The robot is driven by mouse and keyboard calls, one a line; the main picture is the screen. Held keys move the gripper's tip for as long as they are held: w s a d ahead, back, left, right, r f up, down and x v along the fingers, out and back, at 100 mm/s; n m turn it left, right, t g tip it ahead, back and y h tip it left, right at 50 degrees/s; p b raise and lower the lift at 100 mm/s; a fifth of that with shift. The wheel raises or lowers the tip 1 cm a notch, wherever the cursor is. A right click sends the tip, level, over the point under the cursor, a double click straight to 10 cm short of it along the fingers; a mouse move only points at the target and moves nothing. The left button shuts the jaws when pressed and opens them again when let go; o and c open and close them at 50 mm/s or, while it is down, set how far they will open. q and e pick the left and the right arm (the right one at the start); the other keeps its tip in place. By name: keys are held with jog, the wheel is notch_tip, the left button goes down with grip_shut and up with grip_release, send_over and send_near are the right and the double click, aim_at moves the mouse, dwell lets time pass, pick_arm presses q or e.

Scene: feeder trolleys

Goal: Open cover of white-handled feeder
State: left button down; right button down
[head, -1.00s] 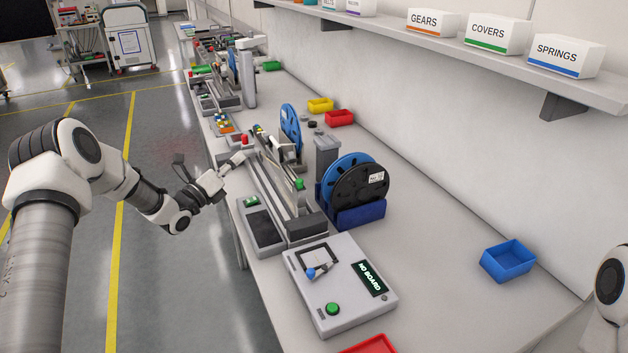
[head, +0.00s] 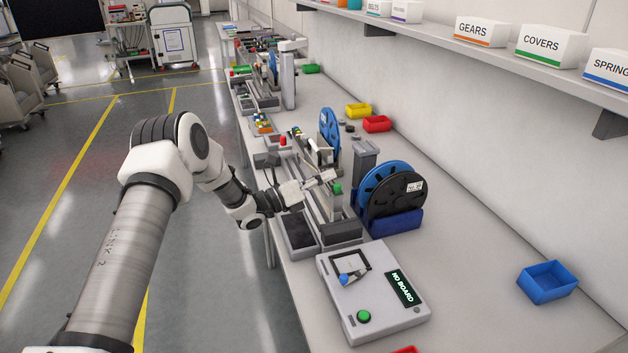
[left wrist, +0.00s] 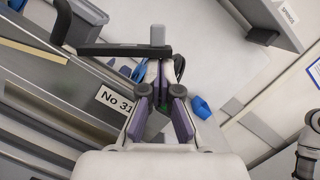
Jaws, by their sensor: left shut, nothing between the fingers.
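My left gripper (head: 331,176) is shut and empty in the head view, over the slim feeder unit (head: 326,196) at the bench's left edge. It is beside a green knob (head: 337,188); I cannot tell whether it touches anything. A small pale bar (head: 312,145), possibly the white handle, stands just behind it. In the left wrist view the fingers (left wrist: 161,92) point at a dark bar (left wrist: 120,49) with a grey end. A label reading "No 31" (left wrist: 115,99) lies left of the fingers. The cover's state is unclear. My right gripper is not in view.
Blue and black reels (head: 393,193) stand right of the feeder. A control box (head: 372,305) reading "NO BOARD" is in front. A blue bin (head: 547,282) sits at the right; yellow (head: 358,111) and red (head: 376,124) bins lie behind. The bench's right side is mostly clear.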

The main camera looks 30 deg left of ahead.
pick_arm(q)
jog(key=shift+w+a+r+n, duration=0.1)
jog(key=shift+r+n, duration=0.3)
jog(key=shift+n, duration=0.2)
dwell(0.3)
jog(key=shift+w+a+r+n+y+p, duration=0.15)
jog(key=shift+r+n+y+p, duration=0.2)
jog(key=shift+n, duration=0.3)
jog(key=shift+w+a+r+n+y, duration=0.1)
jog(key=shift+a+r+n+y, duration=0.05)
jog(key=shift+r+n, duration=0.4)
jog(key=shift+w+a+r+n+g+y+p, duration=0.15)
jog(key=shift+w+a+r+n+y, duration=0.3)
jog(key=shift+n, duration=0.9)
jog(key=shift+w+a+r+n+g+y+p, duration=0.15)
jog(key=shift+w+a+r+n, duration=0.5)
jog(key=shift+n, duration=0.75)
jog(key=shift+w+a+r+n+g+y, duration=0.25)
jog(key=shift+w+a+n, duration=0.5)
jog(key=shift+n, duration=0.6)
jog(key=shift+a+r, duration=0.1)
jog(key=shift+a, duration=0.05)
